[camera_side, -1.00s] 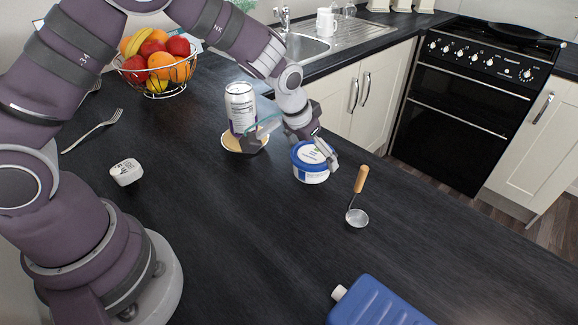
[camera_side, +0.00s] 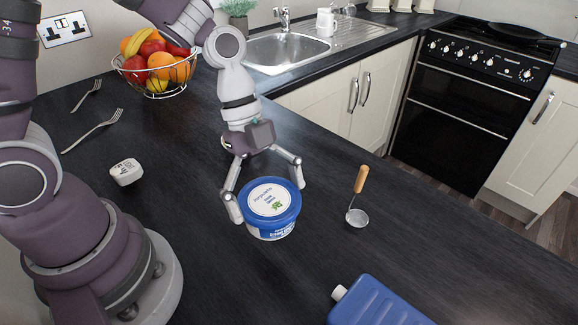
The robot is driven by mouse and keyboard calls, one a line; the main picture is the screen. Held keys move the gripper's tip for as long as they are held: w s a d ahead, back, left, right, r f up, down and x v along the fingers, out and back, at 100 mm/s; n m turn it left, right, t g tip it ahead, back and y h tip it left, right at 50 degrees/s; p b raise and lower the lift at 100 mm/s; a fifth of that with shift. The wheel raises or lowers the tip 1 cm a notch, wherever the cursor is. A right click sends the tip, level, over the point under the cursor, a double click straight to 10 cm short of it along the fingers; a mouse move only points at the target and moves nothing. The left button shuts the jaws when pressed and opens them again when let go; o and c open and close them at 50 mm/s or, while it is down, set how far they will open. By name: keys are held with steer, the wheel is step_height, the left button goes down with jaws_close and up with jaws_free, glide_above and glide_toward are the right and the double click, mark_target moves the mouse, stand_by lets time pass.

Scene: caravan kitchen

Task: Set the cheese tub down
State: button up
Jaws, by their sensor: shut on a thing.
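The cheese tub (camera_side: 268,226) is a round white and blue tub with a blue lid and a printed label. It is near the middle of the worktop in the picture, roughly upright with its lid tipped toward the camera. My gripper (camera_side: 268,197) is shut on it, one finger at its left side and the other at its right rear. I cannot tell whether the base of the tub touches the worktop or is a little above it.
A ladle with a wooden handle (camera_side: 360,180) lies to the right. A blue jug (camera_side: 375,305) is at the front right. A white object (camera_side: 126,172), forks (camera_side: 92,131) and a fruit basket (camera_side: 157,75) are left. The dark worktop (camera_side: 210,285) in front is clear.

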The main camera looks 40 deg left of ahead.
mark_target(255, 185)
steer(key=shift+m, duration=0.3)
steer(key=f, duration=0.8)
steer(key=shift+s+d, duration=0.1)
steer(key=shift+s, duration=0.2)
steer(key=o, duration=0.9)
steer(key=shift+f, duration=0.1)
steer(key=shift+o, duration=0.2)
steer(key=v, duration=1.2)
steer(key=shift+w+d, duration=0.15)
steer(key=shift+w, duration=0.05)
steer(key=s+a+r+n+t+y, duration=0.2)
steer(key=r+n+t, duration=0.1)
steer(key=n, duration=0.7)
steer(key=s+a+r+n+t+y, duration=0.2)
steer(key=a+r+n+t, duration=0.1)
steer(key=n, duration=0.7)
steer(key=shift+s+a+r+y, duration=0.25)
steer(key=shift+r+y, duration=0.05)
steer(key=shift+r, duration=0.55)
